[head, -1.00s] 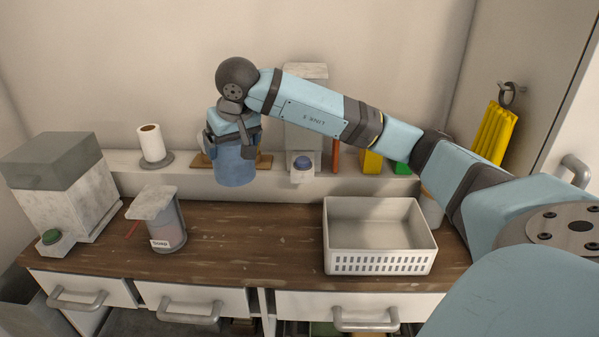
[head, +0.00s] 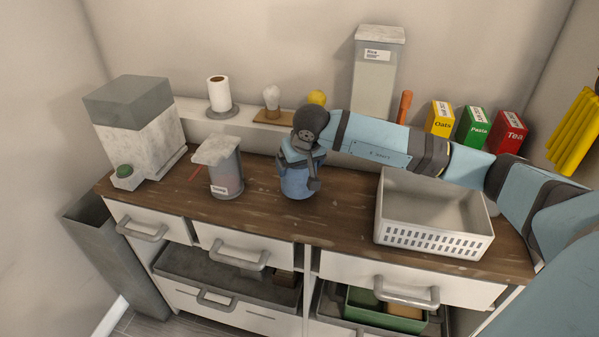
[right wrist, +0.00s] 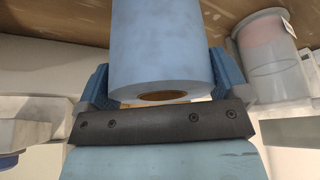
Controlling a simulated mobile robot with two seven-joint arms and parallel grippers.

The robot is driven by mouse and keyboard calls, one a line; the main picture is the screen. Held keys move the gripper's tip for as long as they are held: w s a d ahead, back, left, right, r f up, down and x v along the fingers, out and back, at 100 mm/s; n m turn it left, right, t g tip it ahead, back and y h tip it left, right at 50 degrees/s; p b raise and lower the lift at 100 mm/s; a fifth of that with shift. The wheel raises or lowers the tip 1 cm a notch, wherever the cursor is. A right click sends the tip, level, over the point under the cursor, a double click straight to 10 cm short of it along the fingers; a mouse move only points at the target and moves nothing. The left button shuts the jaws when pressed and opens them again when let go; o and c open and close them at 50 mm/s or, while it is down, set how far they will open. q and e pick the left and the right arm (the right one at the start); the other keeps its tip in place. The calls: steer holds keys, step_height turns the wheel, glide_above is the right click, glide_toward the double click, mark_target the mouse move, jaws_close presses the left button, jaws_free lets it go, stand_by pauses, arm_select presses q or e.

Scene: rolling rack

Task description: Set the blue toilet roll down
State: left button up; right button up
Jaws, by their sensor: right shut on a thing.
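The blue toilet roll (head: 297,184) stands roughly upright over the middle of the wooden counter (head: 262,222), between the soap canister and the white basket. My right gripper (head: 299,168) comes from above and is shut on its upper part. In the right wrist view the roll (right wrist: 162,45) sits between both fingers (right wrist: 160,85), its cardboard-lined hole facing my palm. The roll's lower end is close to the counter; I cannot tell whether it touches. My left gripper is not in view.
The soap canister (head: 226,175) stands left of the roll and the slotted white basket (head: 435,238) right. The ledge behind holds a white paper roll (head: 218,93), a wooden board (head: 273,117) and several food boxes. Counter in front of the roll is clear.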

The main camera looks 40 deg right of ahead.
step_height(320, 180, down, 3)
steer(key=shift+f, duration=0.1)
steer(key=o, duration=0.6)
steer(key=shift+r, duration=0.2)
steer(key=v, duration=1)
steer(key=shift+s+r, duration=0.15)
steer(key=shift+r, duration=0.1)
steer(key=shift+s+r, duration=0.25)
steer(key=shift+r, duration=0.35)
steer(key=shift+a, duration=0.1)
